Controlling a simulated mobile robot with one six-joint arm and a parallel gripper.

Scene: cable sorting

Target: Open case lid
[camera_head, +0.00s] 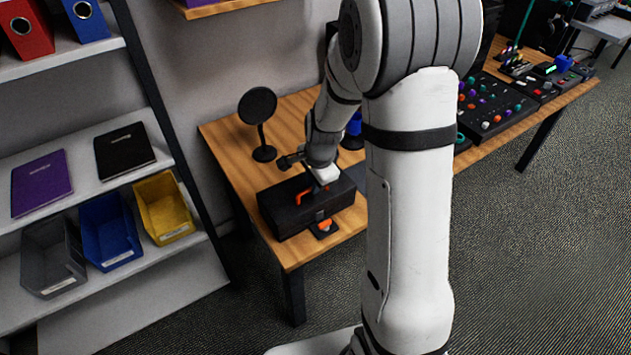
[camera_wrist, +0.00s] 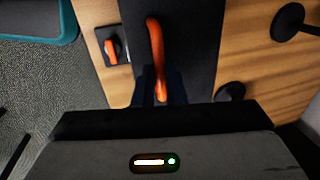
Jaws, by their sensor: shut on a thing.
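The black case (camera_head: 284,211) stands on the wooden table, and its lid looks closed. An orange handle (camera_head: 301,196) is on top of the case. In the wrist view the case (camera_wrist: 195,25) runs down the middle with the orange handle (camera_wrist: 155,40) across it. My gripper (camera_wrist: 160,92) is shut on the lower end of the handle; its dark fingers are partly hidden. In the head view my gripper (camera_head: 322,180) is just above the case, beside the handle. A small black block with an orange knob (camera_head: 325,226) lies in front of the case.
A round black disc on a stand (camera_head: 258,108) is behind the case. A blue object (camera_head: 355,123) is partly hidden by my arm. A shelf with a yellow bin (camera_head: 163,208) and a blue bin (camera_head: 110,232) stands left of the table (camera_head: 225,150).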

